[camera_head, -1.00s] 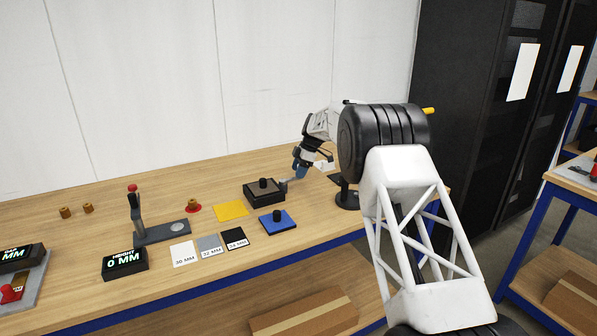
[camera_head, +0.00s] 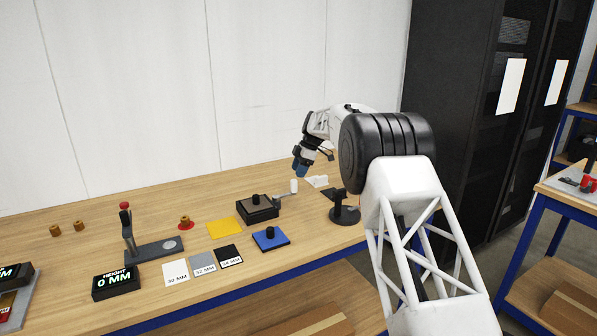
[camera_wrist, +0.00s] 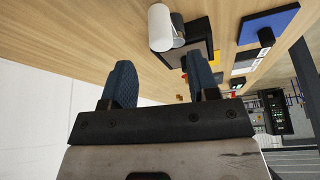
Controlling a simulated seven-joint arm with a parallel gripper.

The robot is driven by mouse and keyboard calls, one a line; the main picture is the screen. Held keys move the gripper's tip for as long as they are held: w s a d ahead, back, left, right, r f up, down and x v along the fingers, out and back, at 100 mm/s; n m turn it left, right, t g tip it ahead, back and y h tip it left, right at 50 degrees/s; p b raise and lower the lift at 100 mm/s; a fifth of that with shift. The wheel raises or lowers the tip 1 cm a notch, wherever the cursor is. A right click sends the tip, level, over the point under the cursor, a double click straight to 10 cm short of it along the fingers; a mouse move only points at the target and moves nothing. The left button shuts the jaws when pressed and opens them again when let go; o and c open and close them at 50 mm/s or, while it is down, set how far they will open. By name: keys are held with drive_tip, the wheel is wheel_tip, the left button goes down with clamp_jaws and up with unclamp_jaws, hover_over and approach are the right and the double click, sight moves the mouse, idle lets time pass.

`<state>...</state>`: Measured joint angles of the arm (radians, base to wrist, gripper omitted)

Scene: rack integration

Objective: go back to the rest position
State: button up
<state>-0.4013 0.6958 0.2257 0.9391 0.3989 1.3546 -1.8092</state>
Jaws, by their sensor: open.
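My gripper (camera_head: 301,167) is at the far right part of the workbench, above the wooden top, with its fingers pointing down. In the wrist view my gripper (camera_wrist: 160,85) shows two blue fingers set wide apart with nothing between them. A white cylinder (camera_head: 293,186) stands near the gripper, beside the dark square block. The white cylinder (camera_wrist: 160,27) also shows beyond the fingers in the wrist view, apart from them.
A dark block with a knob (camera_head: 257,211), a blue plate with a knob (camera_head: 270,239), a yellow sheet (camera_head: 225,227), a lever press (camera_head: 150,250) and a height display (camera_head: 116,283) stand on the workbench (camera_head: 110,225). A round black stand (camera_head: 344,214) is near my arm. A black cabinet (camera_head: 455,110) rises at right.

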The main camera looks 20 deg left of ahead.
drive_tip(key=shift+d+r, duration=0.1)
